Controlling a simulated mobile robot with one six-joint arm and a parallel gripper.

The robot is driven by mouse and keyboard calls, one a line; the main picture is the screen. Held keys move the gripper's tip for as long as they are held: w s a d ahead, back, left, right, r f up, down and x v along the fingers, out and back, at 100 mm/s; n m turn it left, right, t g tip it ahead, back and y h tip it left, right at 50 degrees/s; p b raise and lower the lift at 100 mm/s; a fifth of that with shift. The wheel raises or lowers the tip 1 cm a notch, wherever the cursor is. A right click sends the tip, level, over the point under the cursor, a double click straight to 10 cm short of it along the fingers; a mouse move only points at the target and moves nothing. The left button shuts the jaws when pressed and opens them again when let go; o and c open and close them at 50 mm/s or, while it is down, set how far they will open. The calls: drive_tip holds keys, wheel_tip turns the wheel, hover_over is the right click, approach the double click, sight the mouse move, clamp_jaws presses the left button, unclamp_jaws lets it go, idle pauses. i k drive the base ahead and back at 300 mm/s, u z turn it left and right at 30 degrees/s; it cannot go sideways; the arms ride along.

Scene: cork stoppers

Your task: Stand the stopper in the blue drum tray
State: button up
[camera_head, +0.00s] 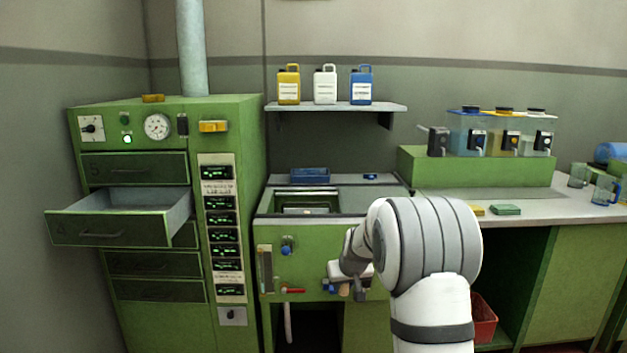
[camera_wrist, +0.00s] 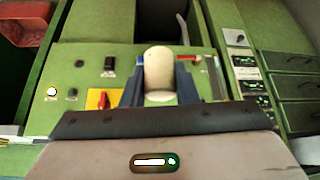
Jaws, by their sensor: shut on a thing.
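My gripper (camera_wrist: 159,83) is shut on the pale tan cork stopper (camera_wrist: 158,68), which sits between its two blue-grey fingers in the wrist view. In the head view the stopper (camera_head: 344,290) shows as a small tan end under my gripper (camera_head: 346,286), in front of the green cabinet's face and below the counter top. A small blue tray (camera_head: 310,175) sits at the back of the counter, above and left of my gripper. Its inside is too small to make out. I cannot tell for sure that it is the drum tray.
A sunken basin (camera_head: 307,210) lies in front of the blue tray. A drawer (camera_head: 110,235) stands open at left. A shelf (camera_head: 340,107) with yellow, white and blue canisters hangs above. Knobs and a red lever (camera_head: 292,290) stick out of the cabinet front.

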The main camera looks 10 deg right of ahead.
sight(311, 182)
drive_tip(key=i, duration=0.9)
